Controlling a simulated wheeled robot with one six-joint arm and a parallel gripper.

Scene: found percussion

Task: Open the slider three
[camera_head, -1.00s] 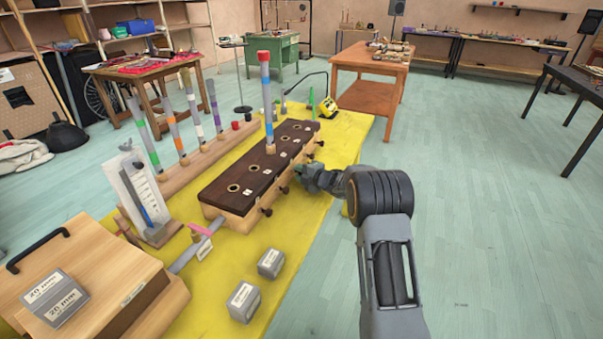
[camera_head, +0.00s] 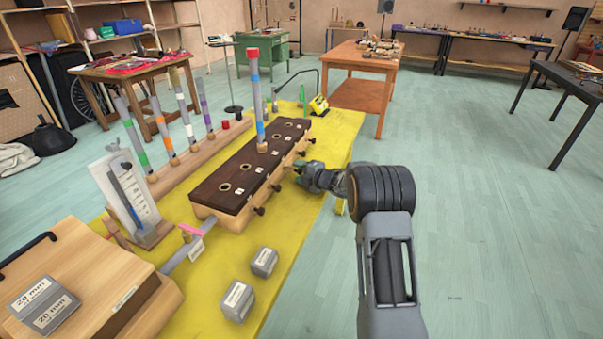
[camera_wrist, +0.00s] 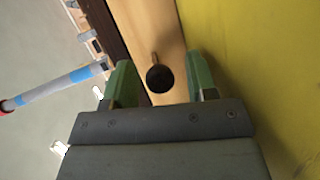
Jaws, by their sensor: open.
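A dark-topped wooden slider box (camera_head: 235,204) stands on the yellow table, with several round holes in its top and small dark knobs along its right side. Two near knobs, one at the front (camera_head: 258,211) and one behind it (camera_head: 277,188), are in plain view. My gripper (camera_head: 299,171) is at the box's right side, beyond these two. In the wrist view, my open gripper (camera_wrist: 160,70) has its green fingers on either side of a dark knob (camera_wrist: 160,78) on a thin stem, with gaps on both sides. The box's number labels are too small to read.
A tube with a red cap and blue bands (camera_head: 254,95) stands upright in the box. Several banded tubes lean in a wooden rack (camera_head: 190,153) to the left. Two grey blocks (camera_head: 264,262) (camera_head: 237,301) lie in front. Open floor (camera_head: 480,220) is to the right.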

